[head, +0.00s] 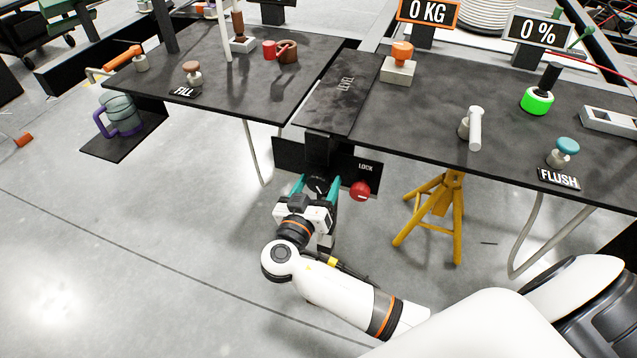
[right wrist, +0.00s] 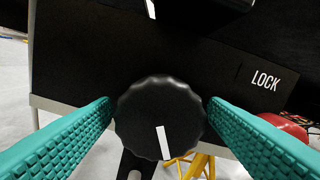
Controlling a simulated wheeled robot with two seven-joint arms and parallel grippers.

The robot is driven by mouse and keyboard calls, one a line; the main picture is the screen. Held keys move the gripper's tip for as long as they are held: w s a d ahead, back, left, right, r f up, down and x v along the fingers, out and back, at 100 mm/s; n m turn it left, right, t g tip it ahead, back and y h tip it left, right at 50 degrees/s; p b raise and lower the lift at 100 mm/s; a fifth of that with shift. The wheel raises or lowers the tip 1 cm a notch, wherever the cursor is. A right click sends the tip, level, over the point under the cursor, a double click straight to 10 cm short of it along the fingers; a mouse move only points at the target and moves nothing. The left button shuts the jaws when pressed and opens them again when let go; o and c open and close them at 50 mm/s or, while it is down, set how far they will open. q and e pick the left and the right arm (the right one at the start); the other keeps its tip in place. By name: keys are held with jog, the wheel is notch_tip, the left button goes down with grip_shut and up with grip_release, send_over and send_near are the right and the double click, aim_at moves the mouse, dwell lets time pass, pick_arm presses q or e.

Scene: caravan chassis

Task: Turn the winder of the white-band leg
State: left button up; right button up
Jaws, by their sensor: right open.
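The winder (right wrist: 160,118) is a black knob with a scalloped rim and one white mark, which points down and slightly right in the right wrist view. In the head view the winder (head: 318,184) is small and partly hidden by my gripper. My right gripper (head: 317,188) is open, with its teal fingers either side of the knob. In the right wrist view the fingertips (right wrist: 160,108) lie close to the knob's left and right edges; I cannot tell whether they touch. No white band on the leg is clear to me. My left gripper is not in view.
A black panel (head: 289,155) is behind the knob, with a LOCK label (head: 366,167) and a red ball knob (head: 360,190) to the right. A yellow stand (head: 435,210) is farther right. The dark tabletop (head: 425,125) overhangs behind; the floor in front is open.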

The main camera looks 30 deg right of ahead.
jog(key=shift+w+d, duration=0.3)
jog(key=shift+c, duration=0.3)
jog(key=c, duration=0.9)
